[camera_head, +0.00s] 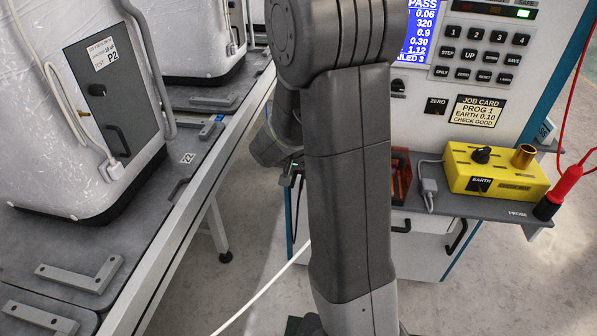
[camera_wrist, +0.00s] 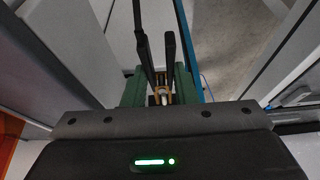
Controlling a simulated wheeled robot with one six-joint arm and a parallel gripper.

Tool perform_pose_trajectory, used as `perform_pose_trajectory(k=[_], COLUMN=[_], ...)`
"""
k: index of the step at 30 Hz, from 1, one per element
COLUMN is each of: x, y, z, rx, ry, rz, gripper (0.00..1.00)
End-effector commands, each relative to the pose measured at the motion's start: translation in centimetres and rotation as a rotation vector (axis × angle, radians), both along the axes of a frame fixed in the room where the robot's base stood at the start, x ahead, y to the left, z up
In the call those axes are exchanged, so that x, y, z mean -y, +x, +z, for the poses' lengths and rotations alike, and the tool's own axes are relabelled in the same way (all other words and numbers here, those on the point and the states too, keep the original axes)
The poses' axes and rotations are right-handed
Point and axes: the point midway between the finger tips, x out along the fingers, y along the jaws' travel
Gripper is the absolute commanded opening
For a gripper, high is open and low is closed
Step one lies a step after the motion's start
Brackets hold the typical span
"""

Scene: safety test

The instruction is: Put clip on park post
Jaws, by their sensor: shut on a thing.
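In the wrist view my gripper (camera_wrist: 160,94) is shut on what looks like the clip (camera_wrist: 144,52). It shows two long dark jaws reaching forward, with a small brass-coloured part between them at the base. Green pieces sit on both sides of it. In the head view my own arm hides the gripper and the clip almost wholly. The park post (camera_head: 523,155) looks to be the short brass post standing upright on the yellow box (camera_head: 488,181) at the right. Nothing is seen on the post. The gripper is left of the box and apart from it.
The yellow box stands on the grey shelf (camera_head: 428,208) of a test cabinet with keypad and job card (camera_head: 478,110). A red and black probe (camera_head: 565,185) hangs at its right edge. A conveyor (camera_head: 190,192) with wrapped appliances (camera_head: 75,105) runs along the left. A white cable (camera_head: 262,287) crosses below.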

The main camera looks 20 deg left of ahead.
Motion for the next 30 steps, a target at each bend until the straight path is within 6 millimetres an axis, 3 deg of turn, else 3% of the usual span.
perform_pose_trajectory(k=[30], x=[-0.3], y=[1.2], z=[0.0], rx=[0.000], ry=[0.000], rz=[0.000], gripper=[0.09])
